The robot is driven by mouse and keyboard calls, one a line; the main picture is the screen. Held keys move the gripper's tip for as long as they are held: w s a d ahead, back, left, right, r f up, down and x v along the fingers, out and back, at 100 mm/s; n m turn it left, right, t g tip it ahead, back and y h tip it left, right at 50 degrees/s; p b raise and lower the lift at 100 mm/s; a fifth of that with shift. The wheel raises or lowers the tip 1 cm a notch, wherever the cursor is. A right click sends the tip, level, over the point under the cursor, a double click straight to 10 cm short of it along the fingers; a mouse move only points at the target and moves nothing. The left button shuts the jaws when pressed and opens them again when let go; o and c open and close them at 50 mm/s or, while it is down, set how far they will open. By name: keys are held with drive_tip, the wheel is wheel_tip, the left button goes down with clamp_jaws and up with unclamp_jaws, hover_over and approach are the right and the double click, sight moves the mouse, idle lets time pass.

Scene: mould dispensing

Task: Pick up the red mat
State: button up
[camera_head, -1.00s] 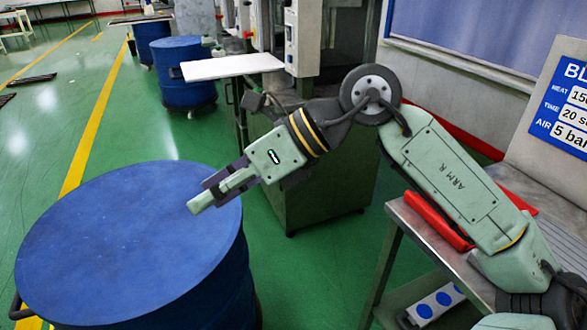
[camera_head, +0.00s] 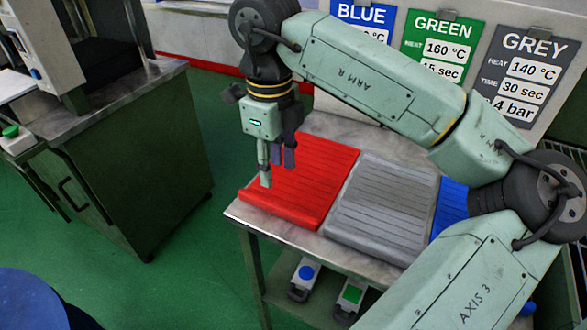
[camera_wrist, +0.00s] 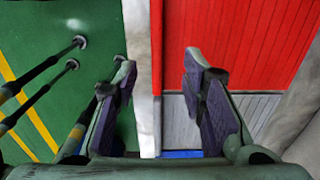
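The red mat (camera_head: 318,170) lies flat on the left part of a metal-topped table, with a raised lip along its front edge. It also fills the upper right of the wrist view (camera_wrist: 235,45). My gripper (camera_head: 277,175) points down over the left side of the red mat in the head view. In the wrist view my gripper (camera_wrist: 160,80) has its two fingers wide apart with nothing between them, one over the green floor side and one over the mat side. The table's pale edge strip runs between the fingers. The height above the mat is hard to tell.
A grey mat (camera_head: 382,208) lies right beside the red one, and a blue mat (camera_head: 450,208) is partly hidden behind my arm. Signs for blue, green and grey (camera_head: 530,75) stand behind. A green cabinet (camera_head: 135,165) stands left across open floor. A blue drum (camera_head: 30,300) is at lower left.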

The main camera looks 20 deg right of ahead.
sight(277, 204)
drive_tip(key=f, duration=0.3)
drive_tip(key=shift+s+f, duration=0.25)
drive_tip(key=shift+f, duration=0.15)
drive_tip(key=shift+a+f+p, duration=0.15)
drive_tip(key=shift+f+p, duration=1.1)
drive_tip(key=shift+f, duration=1.6)
clamp_jaws()
